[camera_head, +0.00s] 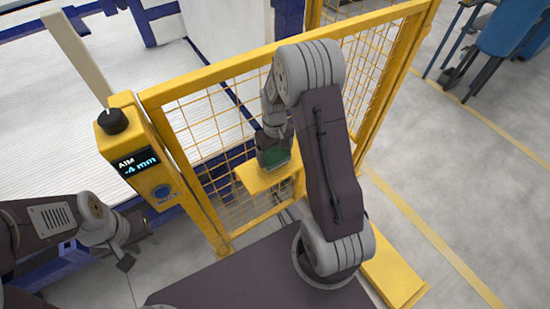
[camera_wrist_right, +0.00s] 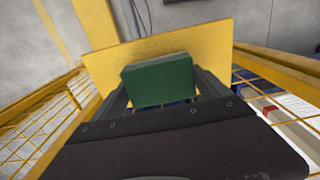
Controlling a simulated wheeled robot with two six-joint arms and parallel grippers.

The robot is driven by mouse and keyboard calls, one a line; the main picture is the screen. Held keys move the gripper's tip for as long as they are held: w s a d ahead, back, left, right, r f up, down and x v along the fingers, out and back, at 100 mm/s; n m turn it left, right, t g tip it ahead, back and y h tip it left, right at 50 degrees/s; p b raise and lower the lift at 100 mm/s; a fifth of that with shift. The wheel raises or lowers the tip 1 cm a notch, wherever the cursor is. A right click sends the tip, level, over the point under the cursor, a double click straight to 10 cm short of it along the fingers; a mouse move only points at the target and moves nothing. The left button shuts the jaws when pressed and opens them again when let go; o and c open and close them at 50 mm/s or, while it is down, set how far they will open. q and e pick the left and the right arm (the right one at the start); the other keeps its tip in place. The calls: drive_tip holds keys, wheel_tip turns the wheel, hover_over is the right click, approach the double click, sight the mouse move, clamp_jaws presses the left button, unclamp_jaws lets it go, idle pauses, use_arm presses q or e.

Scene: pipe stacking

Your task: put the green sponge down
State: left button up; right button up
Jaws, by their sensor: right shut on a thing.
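The green sponge (camera_head: 276,157) is between the fingers of my right gripper (camera_head: 273,150), which is shut on it. In the right wrist view the sponge (camera_wrist_right: 159,80) shows as a dark green block between the fingertips of the right gripper (camera_wrist_right: 160,92). A yellow shelf plate (camera_head: 260,180) on the fence is right by the sponge; the plate also shows behind it in the right wrist view (camera_wrist_right: 213,50). I cannot tell whether sponge and plate touch. My left gripper (camera_head: 134,243) is at the lower left, far from the sponge, its fingers apart and empty.
A yellow mesh fence (camera_head: 213,128) runs behind the shelf plate. A yellow post with a black knob (camera_head: 113,121) and a display (camera_head: 136,163) reading "AIM -4 mm" stands to its left. A white slatted surface (camera_head: 50,120) lies beyond. Grey floor is open at the right.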

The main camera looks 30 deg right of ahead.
sight(275, 160)
wheel_tip(275, 160, down, 2)
drive_tip(key=shift+w+f+p, duration=0.1)
drive_tip(key=shift+f+p, duration=0.15)
drive_tip(key=shift+p, duration=0.1)
drive_tip(key=o, duration=1)
drive_tip(key=shift+o, duration=0.2)
drive_tip(key=shift+f+b, duration=0.3)
drive_tip(key=shift+b, duration=0.15)
drive_tip(key=r, duration=0.9)
drive_tip(key=shift+s+d+r, duration=0.1)
drive_tip(key=shift+s+r, duration=0.1)
drive_tip(key=s+a+m+t, duration=0.1)
drive_tip(key=s+a, duration=0.6)
drive_tip(key=s, duration=0.5)
drive_tip(key=shift+s+a+r, duration=0.2)
drive_tip(key=shift+a+r, duration=0.15)
drive_tip(key=shift+r, duration=0.1)
